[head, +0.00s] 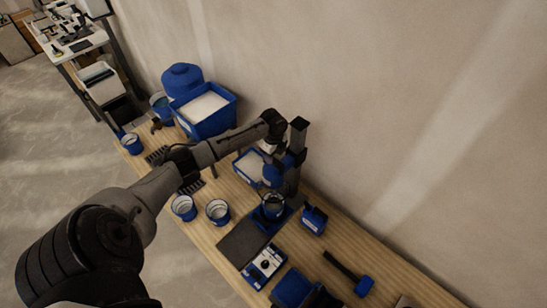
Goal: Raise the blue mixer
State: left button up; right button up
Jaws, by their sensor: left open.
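The blue mixer (288,160) stands on the wooden bench near the wall, with a dark upright column and a blue head. Below the head is a dark pot (273,207) on the mixer's base. My left arm reaches across the bench from the lower left. My left gripper (268,148) is open and points down, close beside the mixer's head at its upper left. The small size and overlap hide whether the fingers touch the mixer. My right gripper is not in view.
A large blue tub of white material (207,109) and a small blue tray (249,166) stand on the bench. Blue buckets (184,207) (218,211) stand at the front edge. A control box (264,266) and a mallet (363,285) lie nearer. The wall is close behind.

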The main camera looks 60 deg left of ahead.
pick_arm(q)
notch_tip(320, 180, up, 12)
jog(key=b, duration=0.1)
jog(key=shift+b, duration=0.35)
dwell(0.6)
